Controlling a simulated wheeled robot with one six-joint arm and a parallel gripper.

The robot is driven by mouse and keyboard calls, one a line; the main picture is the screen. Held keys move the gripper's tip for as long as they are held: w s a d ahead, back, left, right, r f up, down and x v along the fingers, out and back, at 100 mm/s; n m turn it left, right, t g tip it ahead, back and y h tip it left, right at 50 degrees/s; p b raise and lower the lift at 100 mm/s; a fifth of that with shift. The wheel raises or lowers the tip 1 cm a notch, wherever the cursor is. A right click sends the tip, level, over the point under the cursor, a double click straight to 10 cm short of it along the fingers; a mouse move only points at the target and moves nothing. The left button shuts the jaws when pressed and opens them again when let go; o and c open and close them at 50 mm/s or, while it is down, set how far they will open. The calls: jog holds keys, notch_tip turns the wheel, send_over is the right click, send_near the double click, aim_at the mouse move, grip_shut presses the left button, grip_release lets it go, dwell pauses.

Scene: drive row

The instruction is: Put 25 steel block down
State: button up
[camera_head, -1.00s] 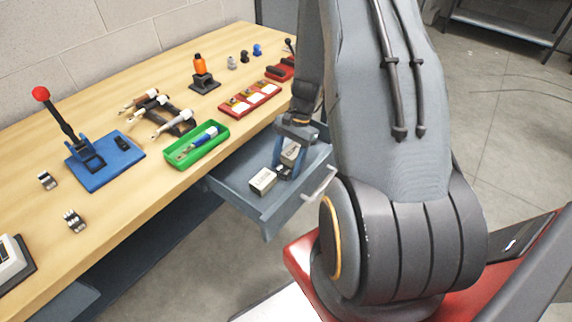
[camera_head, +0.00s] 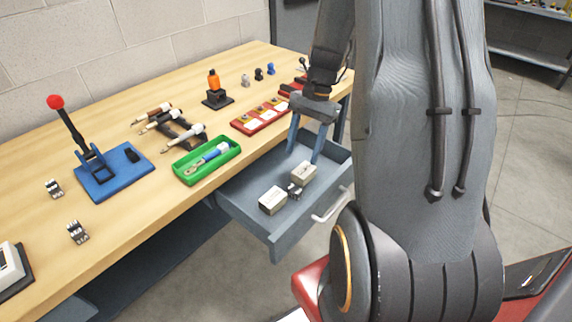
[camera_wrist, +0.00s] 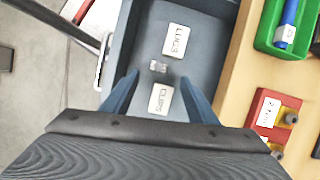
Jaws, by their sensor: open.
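A small steel block (camera_head: 294,190) lies on the floor of the open grey drawer (camera_head: 247,212), between two pale boxes. It also shows in the wrist view (camera_wrist: 158,66), in the gap between the box labelled LUGS (camera_wrist: 175,41) and the box labelled CLIPS (camera_wrist: 161,100). Its number is too small to read. My gripper (camera_head: 303,156) is open and empty above the drawer, its blue fingers spread apart, clear of the block. In the wrist view the fingers (camera_wrist: 159,78) stand either side of the CLIPS box.
The drawer's handle (camera_head: 332,204) faces the open floor. On the wooden bench are a green tray (camera_head: 206,160), a blue press with a red knob (camera_head: 114,174), a red label rack (camera_head: 261,115) and two other small steel blocks (camera_head: 54,188) (camera_head: 77,232). The bench edge runs beside the drawer.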

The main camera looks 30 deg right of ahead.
jog(key=s+a+r+n+t+h, duration=0.1)
jog(key=s+a+r+n, duration=0.2)
jog(key=a+n, duration=0.3)
jog(key=s+a+r+n+t+h, duration=0.1)
jog(key=s+a+r+n+h, duration=0.1)
jog(key=s+a+n, duration=0.4)
jog(key=a+r, duration=0.1)
jog(key=a, duration=0.3)
jog(key=shift+s+n+h, duration=0.25)
jog(key=shift+n+h, duration=0.05)
jog(key=shift+n, duration=0.1)
jog(key=shift+r, duration=0.1)
